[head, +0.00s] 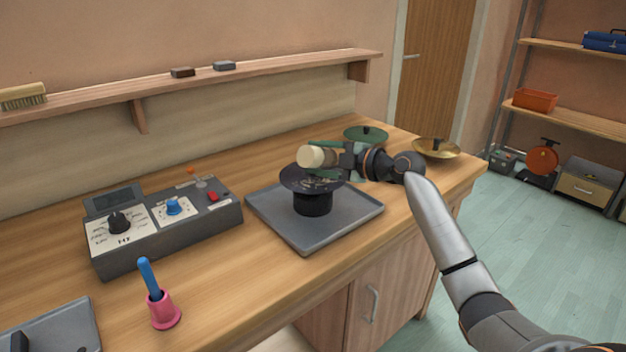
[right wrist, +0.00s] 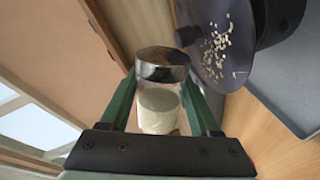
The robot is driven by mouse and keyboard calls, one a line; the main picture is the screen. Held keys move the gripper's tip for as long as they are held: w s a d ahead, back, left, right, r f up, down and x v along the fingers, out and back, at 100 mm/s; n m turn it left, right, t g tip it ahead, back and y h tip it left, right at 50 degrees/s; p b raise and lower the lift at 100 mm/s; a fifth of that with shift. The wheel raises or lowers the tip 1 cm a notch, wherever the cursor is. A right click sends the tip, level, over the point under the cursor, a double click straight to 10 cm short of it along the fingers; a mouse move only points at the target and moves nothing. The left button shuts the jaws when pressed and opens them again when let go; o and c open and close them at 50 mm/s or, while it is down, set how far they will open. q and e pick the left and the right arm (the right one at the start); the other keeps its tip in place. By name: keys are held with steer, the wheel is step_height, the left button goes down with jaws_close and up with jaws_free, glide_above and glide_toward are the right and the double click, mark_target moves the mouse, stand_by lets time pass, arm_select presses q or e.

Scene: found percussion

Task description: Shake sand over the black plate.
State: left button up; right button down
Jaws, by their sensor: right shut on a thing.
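The black plate (head: 290,181) sits on a black drum-like stand on a grey tray. Pale grains lie scattered on the plate, and they also show in the right wrist view, where the plate (right wrist: 205,62) is at the upper right. My right gripper (head: 328,158) is shut on the sand shaker (head: 309,157), a clear jar with pale sand and a shiny metal end (right wrist: 160,70). The shaker is held tipped on its side just above the plate's far part. Whether sand is falling cannot be told. My left gripper is not in view.
The grey tray (head: 276,224) stands under the plate. Left of it are a control box (head: 150,240) and a pink holder with a blue handle (head: 164,310). A green lidded dish (head: 366,133) and a brass dish (head: 436,149) stand behind, near my right arm.

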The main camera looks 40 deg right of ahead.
mark_target(332, 151)
steer(key=shift+w+d+b, duration=0.45)
steer(key=shift+d+b, duration=0.05)
steer(key=shift+d, duration=0.2)
steer(key=shift+w+d+b, duration=0.45)
steer(key=shift+d+b, duration=0.05)
steer(key=shift+d, duration=0.15)
steer(key=n+b, duration=0.1)
steer(key=b, duration=0.1)
steer(key=n+h+b, duration=0.1)
steer(key=n+b, duration=0.1)
steer(key=shift+r, duration=0.25)
steer(key=n, duration=0.1)
steer(key=r+n+h, duration=0.1)
steer(key=n, duration=0.2)
steer(key=shift+r+n+t+h+b, duration=0.3)
steer(key=shift+r+h+b, duration=0.05)
steer(key=shift+r+h, duration=0.05)
steer(key=shift+r+n, duration=0.25)
steer(key=shift+n, duration=0.65)
